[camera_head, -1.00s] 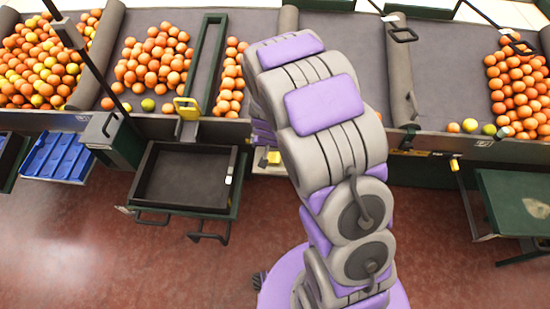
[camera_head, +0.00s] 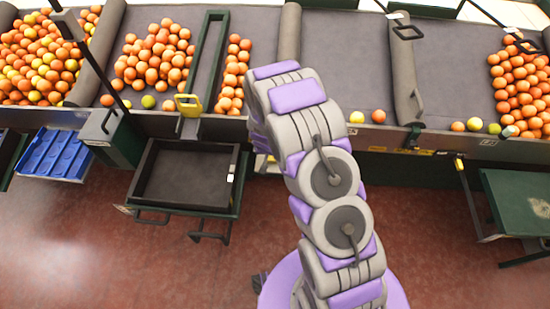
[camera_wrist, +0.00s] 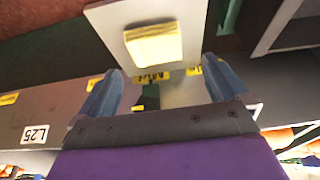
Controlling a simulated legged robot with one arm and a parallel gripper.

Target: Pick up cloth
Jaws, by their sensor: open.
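A pale yellow folded cloth (camera_wrist: 153,43) lies on a light flat panel (camera_wrist: 105,20) in the wrist view. My gripper (camera_wrist: 163,66) is open, with one blue-grey finger on each side of the picture. The cloth shows beyond the fingertips, roughly between them, and looks apart from both. In the head view my arm hides the gripper and most of the area around the cloth.
The sorting line's edge (camera_head: 375,136) runs across the head view, with piles of oranges (camera_head: 155,55) on its belts. A dark empty tray (camera_head: 186,178) and a blue crate (camera_head: 55,155) stand left. A green table (camera_head: 520,205) stands right. The red floor is open in front.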

